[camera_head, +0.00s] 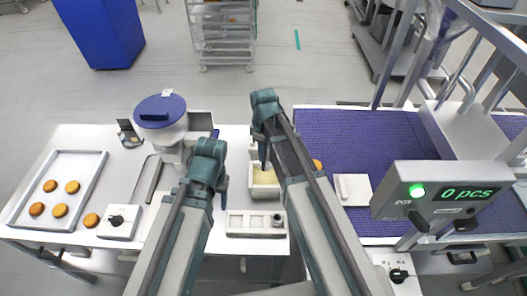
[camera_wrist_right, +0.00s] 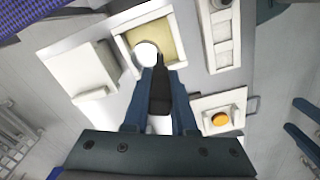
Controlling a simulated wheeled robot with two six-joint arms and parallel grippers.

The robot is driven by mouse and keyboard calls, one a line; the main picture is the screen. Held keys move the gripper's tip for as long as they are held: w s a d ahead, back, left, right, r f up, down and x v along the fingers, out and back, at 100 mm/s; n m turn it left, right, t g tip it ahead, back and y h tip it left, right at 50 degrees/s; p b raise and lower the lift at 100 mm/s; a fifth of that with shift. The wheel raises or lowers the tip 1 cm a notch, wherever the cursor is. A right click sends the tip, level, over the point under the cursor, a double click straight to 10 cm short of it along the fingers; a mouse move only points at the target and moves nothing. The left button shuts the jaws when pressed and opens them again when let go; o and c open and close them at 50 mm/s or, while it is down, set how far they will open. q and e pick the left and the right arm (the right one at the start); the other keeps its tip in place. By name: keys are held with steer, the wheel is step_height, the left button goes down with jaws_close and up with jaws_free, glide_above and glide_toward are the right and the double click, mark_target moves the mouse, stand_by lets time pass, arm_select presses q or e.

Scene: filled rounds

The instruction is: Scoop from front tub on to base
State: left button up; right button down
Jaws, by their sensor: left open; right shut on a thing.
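The tub (camera_head: 263,188) with pale yellow filling stands mid-table in the head view; it also shows in the wrist view (camera_wrist_right: 122,45). My right gripper (camera_wrist_right: 158,98) is shut on the dark handle of a scoop (camera_wrist_right: 147,54), whose round white end is over the filling near one tub corner. Whether it touches the filling I cannot tell. In the head view the right gripper (camera_head: 263,150) is small above the tub, partly hidden by my arm. An orange-brown base (camera_wrist_right: 219,119) sits on a white square block. My left gripper (camera_head: 222,188) is open, largely behind its own arm, left of the tub.
A tray (camera_head: 88,163) with several rounds lies at the left. A blue-lidded hopper (camera_head: 160,110) stands behind my left arm. A compartmented white holder (camera_head: 240,224) is in front of the tub. A blue belt (camera_head: 345,135) and a counter reading 0 pcs (camera_head: 440,190) are at the right.

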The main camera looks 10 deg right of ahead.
mark_target(263, 167)
steer(key=shift+f+b, duration=4.9)
steer(key=shift+f, duration=0.3)
steer(key=shift+r, duration=0.1)
step_height(263, 167, up, 9)
steer(key=p, duration=0.9)
steer(key=shift+r+p, duration=0.15)
steer(key=shift+p, duration=0.15)
